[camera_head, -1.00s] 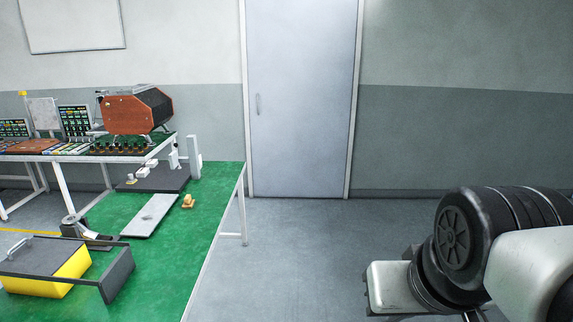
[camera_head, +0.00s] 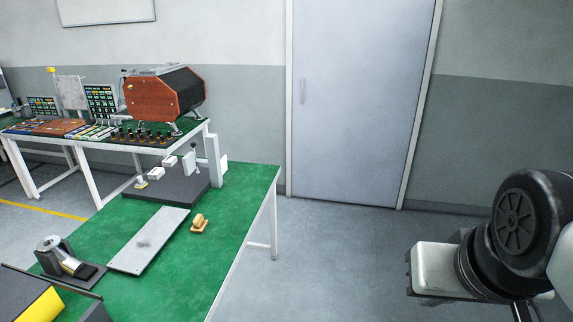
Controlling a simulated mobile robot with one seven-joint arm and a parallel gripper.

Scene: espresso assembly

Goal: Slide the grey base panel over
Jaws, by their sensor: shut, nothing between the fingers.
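The grey base panel (camera_head: 160,231) is a flat, light grey rectangle lying on the green table (camera_head: 232,190). It lies at a slant, with a dark smudge near its middle. Nothing stands on it and nothing touches it from above. My arm (camera_head: 480,262) is at the far right of the picture, over the floor and well apart from the panel and the table. The fingers of my gripper do not show.
A dark stand with a white post (camera_head: 213,158) is behind the panel. A small tan block (camera_head: 199,224) sits to its right. A metal cylinder on a dark base (camera_head: 62,257) is at left. A yellow-sided box (camera_head: 42,305) is at lower left. Open floor (camera_head: 330,255) lies between table and arm.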

